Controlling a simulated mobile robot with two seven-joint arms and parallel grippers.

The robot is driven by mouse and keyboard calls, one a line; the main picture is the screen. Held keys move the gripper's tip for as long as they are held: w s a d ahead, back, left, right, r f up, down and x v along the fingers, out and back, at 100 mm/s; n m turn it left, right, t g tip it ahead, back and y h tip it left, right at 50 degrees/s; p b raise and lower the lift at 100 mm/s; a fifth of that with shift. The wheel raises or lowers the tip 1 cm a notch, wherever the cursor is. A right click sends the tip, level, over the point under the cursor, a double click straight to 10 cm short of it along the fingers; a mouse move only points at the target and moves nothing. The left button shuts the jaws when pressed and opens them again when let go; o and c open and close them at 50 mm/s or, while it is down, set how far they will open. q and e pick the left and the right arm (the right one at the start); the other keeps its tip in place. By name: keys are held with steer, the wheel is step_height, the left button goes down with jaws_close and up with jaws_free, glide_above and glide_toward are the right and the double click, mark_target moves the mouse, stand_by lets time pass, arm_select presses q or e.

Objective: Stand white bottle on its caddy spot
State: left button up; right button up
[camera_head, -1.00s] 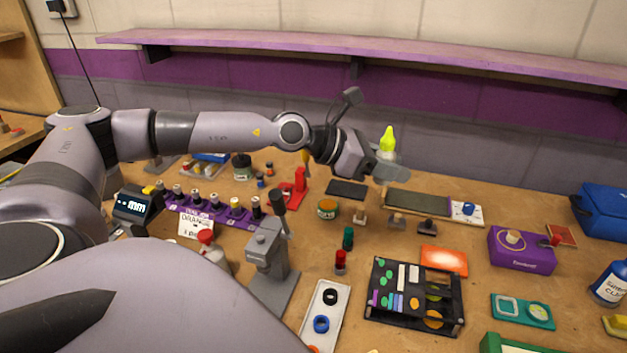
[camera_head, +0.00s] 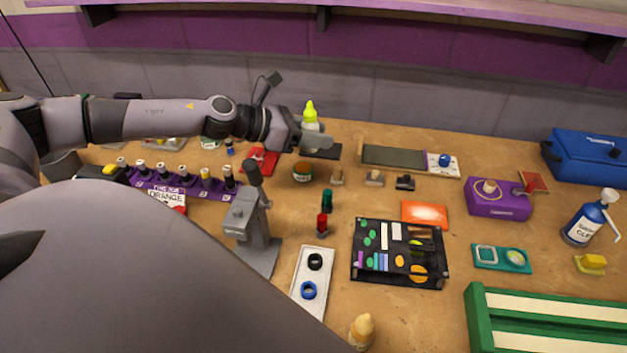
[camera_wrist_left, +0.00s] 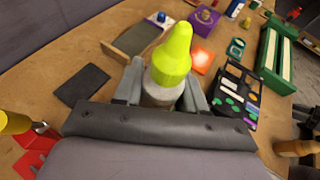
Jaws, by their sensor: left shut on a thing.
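My left gripper (camera_head: 312,143) is shut on the white bottle (camera_head: 309,127), which has a yellow-green nozzle cap. It holds the bottle roughly upright above the back of the workbench. In the left wrist view the bottle (camera_wrist_left: 160,95) stands between the fingers (camera_wrist_left: 162,92), its cap toward the camera and its lower part hidden. A green frame with white slats (camera_head: 477,310) sits at the front right, well away from the gripper; I cannot tell whether it is the caddy.
A purple rack (camera_head: 168,188) of several small bottles stands left. A grey press (camera_head: 257,240), a black organiser (camera_head: 365,268) and a white tray (camera_head: 300,292) lie in the middle. A blue pump bottle (camera_head: 582,225) and a cream-tipped bottle (camera_head: 361,332) stand on the bench.

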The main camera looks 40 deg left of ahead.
arm_select(q)
steer(key=b, duration=0.3)
glide_above(315, 195)
step_height(315, 195, down, 9)
steer(key=shift+r, duration=0.2)
steer(key=shift+f+b, duration=0.4)
steer(key=shift+f, duration=2.05)
steer(key=shift+f, duration=0.15)
steer(key=o, duration=0.7)
steer(key=shift+f, duration=0.1)
steer(key=shift+o, duration=0.4)
